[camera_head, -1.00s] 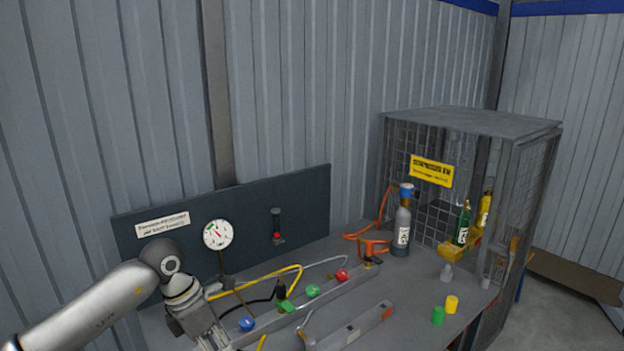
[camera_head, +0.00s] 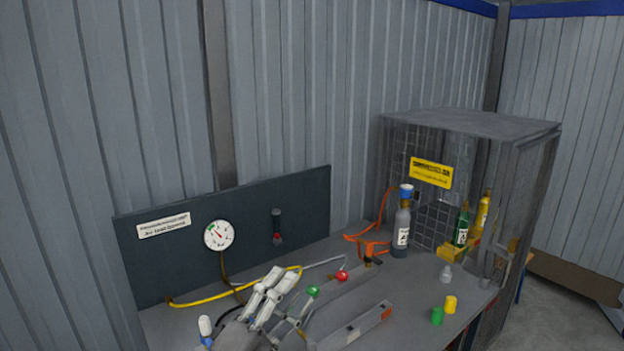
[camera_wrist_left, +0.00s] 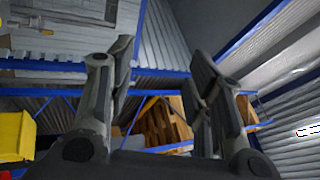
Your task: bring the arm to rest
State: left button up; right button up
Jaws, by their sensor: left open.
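My left gripper (camera_head: 278,294) is low in the head view, in front of the manifold on the bench. Its fingers point up and it looks empty. In the left wrist view the fingers (camera_wrist_left: 160,85) stand wide apart with nothing between them; blue shelf beams and brown boxes show beyond. My left arm's links are mostly out of the head view. My right gripper does not show.
The bench (camera_head: 415,290) carries a manifold with a green knob (camera_head: 313,291) and a red knob (camera_head: 342,275). A grey cylinder (camera_head: 402,230) stands before the mesh cage (camera_head: 540,180). Green (camera_head: 437,316) and yellow (camera_head: 450,304) caps lie at the front right. A gauge (camera_head: 218,235) is on the back panel.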

pick_arm(q)
jog(key=s+a+f+n+g+y, duration=0.2)
jog(key=s+a+f+n+y, duration=0.1)
jog(key=a+f+n+y, duration=0.5)
jog(key=s+a+f+n+g+y, duration=0.2)
jog(key=a+f+n+y, duration=0.35)
jog(key=f+n, duration=0.4)
jog(key=s+a+f+n+g, duration=0.15)
jog(key=s+f+g, duration=0.45)
jog(key=s, duration=0.6)
jog(key=s+a+f+n+g, duration=0.1)
jog(key=s+f+n+g, duration=0.3)
jog(key=s+f, duration=0.6)
notch_tip(320, 180, down, 24)
jog(key=s+m+g, duration=0.1)
jog(key=s+g, duration=0.1)
jog(key=s, duration=0.1)
jog(key=s+a+f+g, duration=0.1)
jog(key=s+a+f, duration=0.2)
jog(key=s+f, duration=1.3)
jog(key=shift+m, duration=0.3)
jog(key=shift+s+a, duration=0.1)
